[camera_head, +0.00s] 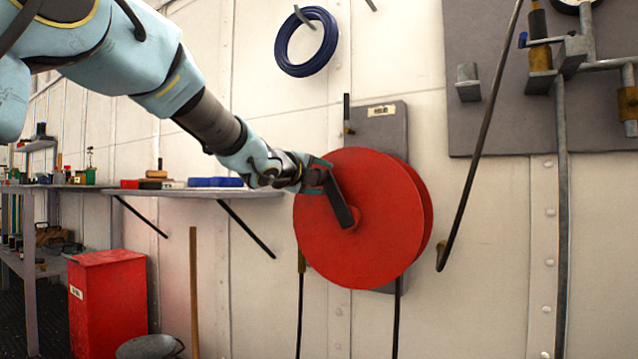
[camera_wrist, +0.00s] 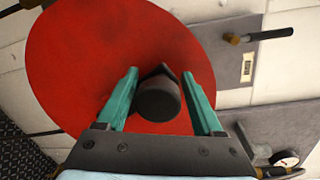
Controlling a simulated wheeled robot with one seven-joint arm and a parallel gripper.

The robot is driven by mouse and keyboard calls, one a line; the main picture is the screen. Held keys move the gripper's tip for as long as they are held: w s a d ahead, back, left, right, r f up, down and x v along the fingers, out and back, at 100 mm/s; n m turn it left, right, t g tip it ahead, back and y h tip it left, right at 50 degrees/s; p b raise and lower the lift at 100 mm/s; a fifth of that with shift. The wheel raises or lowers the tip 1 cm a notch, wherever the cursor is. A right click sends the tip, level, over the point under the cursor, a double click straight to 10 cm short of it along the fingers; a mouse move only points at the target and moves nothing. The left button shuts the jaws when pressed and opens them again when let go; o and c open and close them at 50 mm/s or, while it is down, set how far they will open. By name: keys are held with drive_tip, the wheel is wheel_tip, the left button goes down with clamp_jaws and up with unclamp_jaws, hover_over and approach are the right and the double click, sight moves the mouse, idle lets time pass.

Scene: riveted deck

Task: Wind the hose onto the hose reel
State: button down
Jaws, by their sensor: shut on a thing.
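The hose reel is a red disc (camera_head: 385,235) on a grey wall plate (camera_head: 385,125), with a second flange behind it. A dark crank arm (camera_head: 340,205) runs from its hub up to my gripper (camera_head: 318,178). In the wrist view my gripper (camera_wrist: 160,76) has its teal fingers either side of the round dark crank handle (camera_wrist: 158,102), shut on it. A black hose length (camera_head: 396,320) hangs below the reel at right. Another dark line (camera_head: 299,315) hangs at left, with a brass-coloured piece (camera_head: 301,262) at its top. How much hose is on the drum is hidden.
A wall shelf (camera_head: 240,193) with blue cases lies left of the reel. A dark rod (camera_head: 480,140) leans to the right, near a pipe panel (camera_head: 480,120). A blue coil (camera_head: 328,62) hangs above. A red bin (camera_head: 108,300) and a wooden pole (camera_head: 194,290) stand lower left.

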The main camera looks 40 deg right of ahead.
drive_tip(key=shift+s+d+f, duration=0.2)
drive_tip(key=shift+s+f, duration=0.1)
drive_tip(key=shift+s, duration=0.15)
drive_tip(key=shift+c, duration=1.5)
unclamp_jaws()
drive_tip(key=shift+w, duration=0.15)
drive_tip(key=shift+w+a+r, duration=0.1)
drive_tip(key=shift+a, duration=0.15)
drive_tip(key=shift+a+r, duration=0.1)
drive_tip(key=shift+a, duration=0.2)
drive_tip(key=f+p+v, duration=0.1)
drive_tip(key=v, duration=0.9)
drive_tip(key=shift+r, duration=0.4)
